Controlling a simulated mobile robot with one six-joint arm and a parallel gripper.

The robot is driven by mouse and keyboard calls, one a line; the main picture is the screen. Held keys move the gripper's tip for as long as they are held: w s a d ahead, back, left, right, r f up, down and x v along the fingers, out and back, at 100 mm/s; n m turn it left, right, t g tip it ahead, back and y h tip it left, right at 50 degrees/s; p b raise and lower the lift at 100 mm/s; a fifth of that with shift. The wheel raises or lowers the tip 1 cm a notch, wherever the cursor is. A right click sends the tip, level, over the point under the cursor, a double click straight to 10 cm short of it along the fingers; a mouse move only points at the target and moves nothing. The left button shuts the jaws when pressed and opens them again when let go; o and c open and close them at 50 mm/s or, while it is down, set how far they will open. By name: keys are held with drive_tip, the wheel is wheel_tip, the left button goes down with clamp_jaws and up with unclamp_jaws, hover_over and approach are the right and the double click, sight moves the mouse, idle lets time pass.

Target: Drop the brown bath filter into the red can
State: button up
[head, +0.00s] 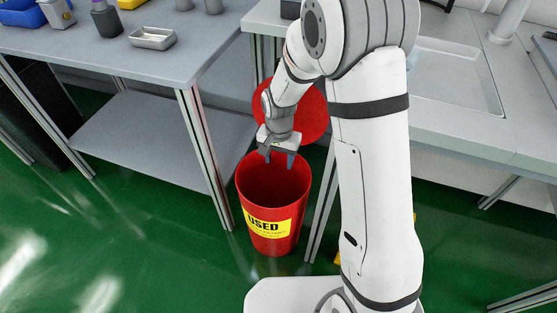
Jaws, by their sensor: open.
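The red can (264,240) stands on the green floor between two benches, with a yellow "USED" label on its front. Its round red lid (312,112) is up behind the opening. My gripper (277,160) points down just above the can's mouth, near its back rim. Its two fingers are apart, and I see nothing between them. I cannot make out a brown bath filter anywhere; the can's inside is dark and its bottom cannot be seen.
The left grey bench (120,62) holds a metal tray (153,38), a dark bottle (106,20) and a blue bin (25,14). The right bench has a shallow sink (450,80). Bench legs stand close on both sides of the can. Floor at front left is clear.

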wheel_tip(320, 180, up, 6)
drive_tip(key=shift+f+p, duration=0.1)
drive_tip(key=shift+p, duration=0.75)
drive_tip(key=shift+s, duration=0.1)
